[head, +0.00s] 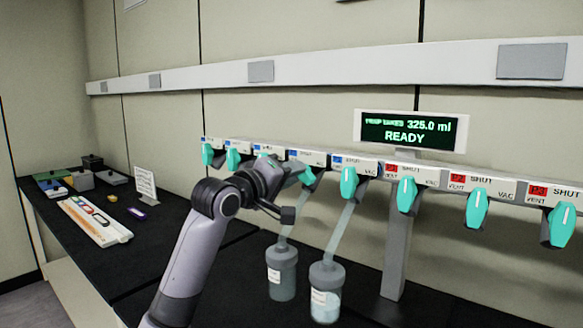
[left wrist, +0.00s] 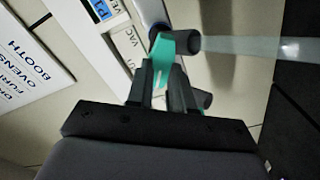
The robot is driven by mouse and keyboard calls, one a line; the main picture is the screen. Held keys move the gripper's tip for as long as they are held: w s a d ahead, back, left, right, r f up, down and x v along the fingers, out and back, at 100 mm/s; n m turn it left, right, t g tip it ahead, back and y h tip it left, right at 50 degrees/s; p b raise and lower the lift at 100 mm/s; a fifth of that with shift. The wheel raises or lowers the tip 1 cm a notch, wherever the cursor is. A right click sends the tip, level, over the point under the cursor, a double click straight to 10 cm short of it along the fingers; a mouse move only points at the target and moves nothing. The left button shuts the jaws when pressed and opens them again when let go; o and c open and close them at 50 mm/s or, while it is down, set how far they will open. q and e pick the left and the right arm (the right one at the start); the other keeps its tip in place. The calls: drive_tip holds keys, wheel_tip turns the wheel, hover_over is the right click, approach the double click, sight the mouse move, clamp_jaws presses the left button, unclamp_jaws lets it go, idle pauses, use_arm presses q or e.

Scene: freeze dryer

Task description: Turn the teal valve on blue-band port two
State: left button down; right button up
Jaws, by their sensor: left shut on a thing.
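A row of teal valves runs along the white manifold. My left gripper (head: 284,192) is shut on a tilted teal valve (head: 308,176), at a port with a blue label. In the left wrist view, the teal valve (left wrist: 164,50) sits between the fingers of my left gripper (left wrist: 165,88). The blue label (left wrist: 100,9) beside it starts with P; its number is not clear to me. The teal valve to its right (head: 348,184) hangs upright, as do those at the red-labelled ports. My right gripper is not in view.
Two clear flasks (head: 282,272) (head: 326,293) hang on tubes below the manifold, close to my left arm. A display (head: 408,130) reads READY, 325.0 ml. A grey post (head: 397,250) stands right of the flasks. Small items and a sign (head: 145,184) are on the black bench at left.

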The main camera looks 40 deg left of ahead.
use_arm(q)
drive_tip(key=shift+n, duration=0.4)
drive_tip(key=shift+r, duration=0.1)
drive_tip(key=c, duration=1)
unclamp_jaws()
drive_tip(key=s+b, duration=0.1)
drive_tip(key=s, duration=0.6)
drive_tip(key=shift+d, duration=0.35)
